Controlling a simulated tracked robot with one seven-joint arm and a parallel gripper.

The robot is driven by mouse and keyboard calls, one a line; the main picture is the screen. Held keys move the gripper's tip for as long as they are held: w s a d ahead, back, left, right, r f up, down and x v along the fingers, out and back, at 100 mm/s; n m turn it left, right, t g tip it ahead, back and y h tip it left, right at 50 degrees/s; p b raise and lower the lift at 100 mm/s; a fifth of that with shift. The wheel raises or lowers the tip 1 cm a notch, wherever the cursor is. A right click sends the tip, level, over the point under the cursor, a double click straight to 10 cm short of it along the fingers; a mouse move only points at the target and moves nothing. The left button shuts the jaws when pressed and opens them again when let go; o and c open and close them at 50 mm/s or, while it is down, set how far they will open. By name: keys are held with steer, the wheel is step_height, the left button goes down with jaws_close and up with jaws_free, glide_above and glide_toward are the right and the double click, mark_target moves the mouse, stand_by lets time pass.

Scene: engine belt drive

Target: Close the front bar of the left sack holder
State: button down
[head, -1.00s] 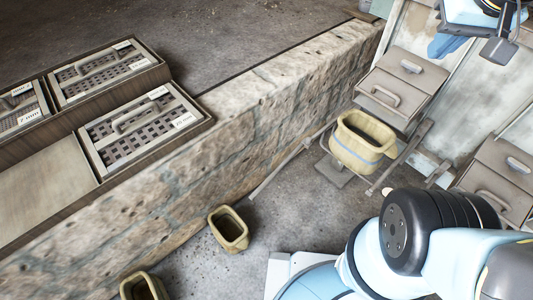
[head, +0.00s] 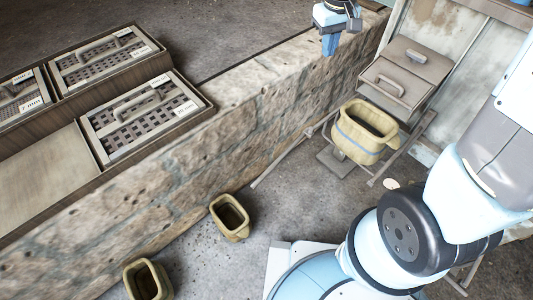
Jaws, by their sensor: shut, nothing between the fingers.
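The left sack holder is a low metal frame on the floor at right of centre in the head view. A yellow sack with a blue band (head: 362,133) stands open-topped in it. A long thin bar (head: 285,159) reaches from the holder towards the lower left, angled out along the foot of the stone wall, apart from the sack's front. My gripper (head: 331,42) is at the top edge, over the far part of the wall, up and left of the sack. It is small here and looks shut and empty, touching neither holder nor sack.
My arm covers the lower right.

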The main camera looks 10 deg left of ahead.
mark_target(281, 158)
steer(key=s+a+f+n+g+h, duration=0.1)
steer(key=s+a+f+n, duration=0.1)
steer(key=a+f, duration=0.65)
steer(key=s+a+f+n+g, duration=0.15)
steer(key=a+f, duration=0.25)
steer(key=f, duration=0.9)
steer(key=s+a+f+n+h, duration=0.1)
steer(key=a+f+n, duration=0.1)
steer(key=a+f, duration=0.65)
steer(key=s+d+f, duration=0.4)
steer(key=d+f, duration=0.3)
steer(key=f, duration=0.4)
steer(key=shift+a+f, duration=0.1)
